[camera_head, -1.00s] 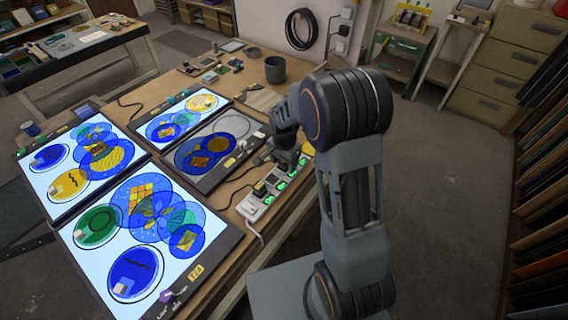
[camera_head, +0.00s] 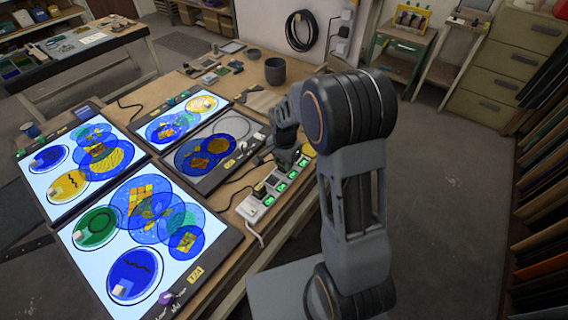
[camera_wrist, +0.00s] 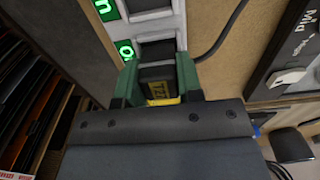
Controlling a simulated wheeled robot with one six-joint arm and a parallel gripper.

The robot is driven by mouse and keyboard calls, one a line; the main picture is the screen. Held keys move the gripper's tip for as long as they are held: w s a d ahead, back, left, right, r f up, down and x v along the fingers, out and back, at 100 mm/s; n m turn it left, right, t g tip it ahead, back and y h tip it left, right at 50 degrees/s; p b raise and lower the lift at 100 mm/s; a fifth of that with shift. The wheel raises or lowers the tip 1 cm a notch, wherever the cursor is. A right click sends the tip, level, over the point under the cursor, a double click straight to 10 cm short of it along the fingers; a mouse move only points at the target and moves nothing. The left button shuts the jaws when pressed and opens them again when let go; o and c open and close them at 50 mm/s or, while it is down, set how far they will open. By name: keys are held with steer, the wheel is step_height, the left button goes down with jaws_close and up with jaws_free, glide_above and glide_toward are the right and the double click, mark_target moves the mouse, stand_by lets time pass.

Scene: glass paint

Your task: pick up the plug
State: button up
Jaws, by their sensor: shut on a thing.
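The plug (camera_wrist: 158,73) is a dark block with a yellow label, held between the two green fingers of my gripper (camera_wrist: 157,66) in the wrist view. My gripper is shut on it. The plug is right over a dark socket of the grey power strip (camera_wrist: 158,22); I cannot tell whether it is still seated. In the head view, my gripper (camera_head: 287,158) is at the far end of the power strip (camera_head: 252,210), and its fingers and the plug are mostly hidden.
Several other dark plugs and green lights line the strip. Lit panels with coloured glass discs (camera_head: 140,235) fill the bench to the left. A dark panel (camera_head: 232,165) lies beside the strip, with cables between. A grey cup (camera_head: 275,70) stands behind.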

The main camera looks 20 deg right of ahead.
step_height(320, 180, up, 3)
steer(key=shift+s+d+f+b, duration=0.1)
steer(key=shift+f+b, duration=0.05)
steer(key=shift+b, duration=0.15)
steer(key=s+d+r+p, duration=0.1)
steer(key=s+d+r, duration=0.1)
steer(key=s+r, duration=0.4)
steer(key=s+d+r+p, duration=0.1)
steer(key=s+d+r, duration=0.1)
steer(key=s+r, duration=0.5)
steer(key=shift+d+r, duration=0.25)
steer(key=shift+r, duration=0.5)
steer(key=shift+f, duration=0.1)
